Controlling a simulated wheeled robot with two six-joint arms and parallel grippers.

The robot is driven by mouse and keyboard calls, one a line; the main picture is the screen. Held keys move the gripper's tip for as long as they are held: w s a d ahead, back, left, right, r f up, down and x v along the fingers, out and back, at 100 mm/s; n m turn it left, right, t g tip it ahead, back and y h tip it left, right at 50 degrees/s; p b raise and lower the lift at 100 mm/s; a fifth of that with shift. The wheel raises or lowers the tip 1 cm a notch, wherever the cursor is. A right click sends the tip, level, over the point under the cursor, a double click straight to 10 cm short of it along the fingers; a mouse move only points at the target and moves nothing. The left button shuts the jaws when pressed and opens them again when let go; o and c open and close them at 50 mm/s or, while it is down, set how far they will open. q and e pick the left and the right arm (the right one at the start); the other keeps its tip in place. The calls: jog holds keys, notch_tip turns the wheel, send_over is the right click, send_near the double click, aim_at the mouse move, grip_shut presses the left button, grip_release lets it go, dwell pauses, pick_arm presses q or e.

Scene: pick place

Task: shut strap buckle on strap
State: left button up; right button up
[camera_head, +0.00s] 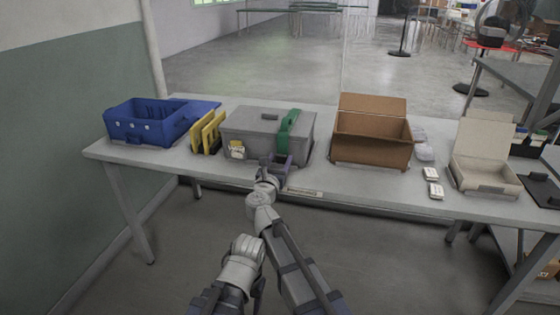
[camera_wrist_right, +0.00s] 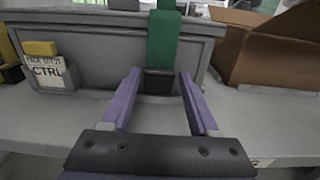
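A grey lidded box (camera_head: 250,130) stands on the table with a green strap (camera_head: 289,124) running over its lid and down its front. In the right wrist view the strap (camera_wrist_right: 163,38) hangs down the front of the box (camera_wrist_right: 100,50), and a dark buckle (camera_wrist_right: 158,84) sits at its lower end. Whether the buckle is closed cannot be told. My right gripper (camera_head: 278,162) is at the box front. In its wrist view the purple fingers (camera_wrist_right: 160,76) are open, one on each side of the buckle, apparently without touching it.
A blue crate (camera_head: 133,132) and yellow upright pieces (camera_head: 208,131) stand to the left. An open cardboard box (camera_head: 370,149) is to the right, then small white boxes (camera_head: 432,174) and an open beige box (camera_head: 483,181). A yellow-topped label holder (camera_wrist_right: 46,72) is on the box front.

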jog(key=c, duration=0.9)
jog(key=shift+w+r+g+p, duration=0.15)
jog(key=shift+r+g+p, duration=0.25)
jog(key=shift+p, duration=0.7)
grip_shut()
jog(key=shift+w+f+g+p, duration=0.1)
jog(key=shift+g+p, duration=0.2)
jog(key=shift+p, duration=0.25)
jog(key=shift+f, duration=0.1)
jog(key=o, duration=1.3)
grip_release()
jog(key=shift+o, duration=0.2)
jog(key=shift+d, duration=0.1)
